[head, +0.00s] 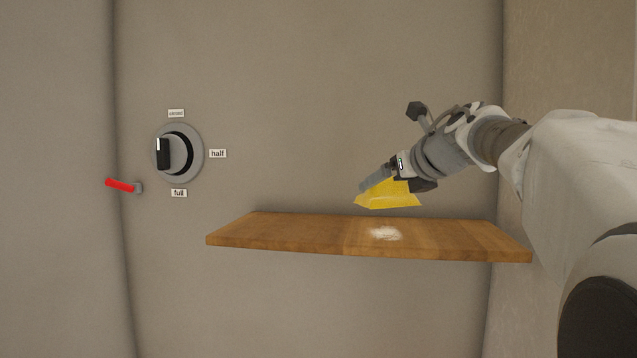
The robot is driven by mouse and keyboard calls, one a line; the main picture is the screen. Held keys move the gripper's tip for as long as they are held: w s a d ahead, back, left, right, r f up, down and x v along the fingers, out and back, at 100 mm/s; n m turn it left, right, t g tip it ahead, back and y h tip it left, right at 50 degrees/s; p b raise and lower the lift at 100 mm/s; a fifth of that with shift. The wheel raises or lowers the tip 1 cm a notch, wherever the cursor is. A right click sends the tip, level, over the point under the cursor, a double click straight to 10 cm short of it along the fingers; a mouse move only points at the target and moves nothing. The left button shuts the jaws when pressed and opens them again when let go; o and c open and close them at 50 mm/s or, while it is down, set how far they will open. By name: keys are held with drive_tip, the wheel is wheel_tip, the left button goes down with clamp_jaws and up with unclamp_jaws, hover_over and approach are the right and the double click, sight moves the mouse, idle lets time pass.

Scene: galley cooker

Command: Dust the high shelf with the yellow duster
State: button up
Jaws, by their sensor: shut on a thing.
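The yellow duster (390,196) is held in my gripper (374,185), above the shelf's back part. Its yellow part is wedge-shaped and seems to hang just over the shelf; I cannot tell for sure whether it touches the wood. My gripper is shut on the duster and reaches in from the right, its fingertips partly hiding the duster. The high shelf (290,234) is a wooden board on the wall. A whitish dust patch (385,233) lies on it, a little in front of and below the duster in the picture.
On the wall left of the shelf is a round grey knob (178,153) with labels "full", "half" and one too small to read surely. A red lever (119,184) sticks out further left. A wall corner closes the right side. The shelf's left part is bare.

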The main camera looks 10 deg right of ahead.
drive_tip(key=b, duration=0.3)
hover_over(380, 235)
drive_tip(key=d, duration=0.1)
drive_tip(key=shift+s+d+f, duration=0.1)
drive_tip(key=shift+f, duration=1.05)
drive_tip(key=shift+s+f, duration=0.1)
drive_tip(key=shift+f, duration=1)
drive_tip(key=shift+f+b, duration=0.3)
drive_tip(key=shift+f, duration=0.7)
drive_tip(key=shift+d, duration=0.1)
drive_tip(key=shift+s+d, duration=0.25)
drive_tip(key=shift+d, duration=0.15)
drive_tip(key=shift+w+a+r+p, duration=0.1)
drive_tip(key=shift+w+a+p, duration=0.2)
drive_tip(key=shift+a, duration=0.25)
drive_tip(key=shift+w+a+r+p, duration=0.1)
drive_tip(key=shift+w+a+p, duration=0.05)
drive_tip(key=shift+a+p, duration=0.35)
drive_tip(key=shift+s+d+r, duration=0.1)
drive_tip(key=shift+s+d, duration=0.1)
drive_tip(key=shift+d, duration=0.35)
drive_tip(key=shift+s+d+r, duration=0.1)
drive_tip(key=shift+s+d, duration=0.1)
drive_tip(key=shift+d, duration=0.3)
